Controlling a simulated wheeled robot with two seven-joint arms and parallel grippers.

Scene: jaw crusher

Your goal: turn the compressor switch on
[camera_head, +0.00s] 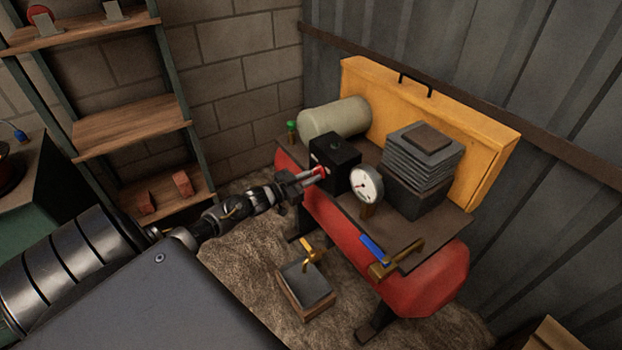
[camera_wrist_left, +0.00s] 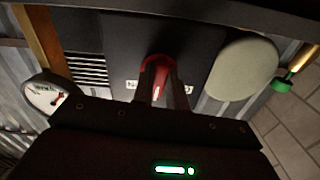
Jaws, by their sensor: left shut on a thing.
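The compressor is a red tank (camera_head: 437,290) with a dark top plate, standing against the metal wall. A black switch box (camera_head: 338,158) sits on the plate and bears a red switch knob (camera_head: 321,171) on its near side. My left gripper (camera_head: 315,174) reaches in from the left and is shut on the red knob. In the left wrist view the red knob (camera_wrist_left: 158,72) sits between my fingertips, with partly hidden white labels beside it. The knob's exact setting is hard to read. My right gripper is not in view.
A round gauge (camera_head: 366,185) stands right of the box, and a finned block (camera_head: 422,160) is behind it. A beige cylinder (camera_head: 335,119), a green-capped part (camera_head: 292,130) and a blue-handled brass valve (camera_head: 385,256) surround it. Shelves (camera_head: 130,129) stand left.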

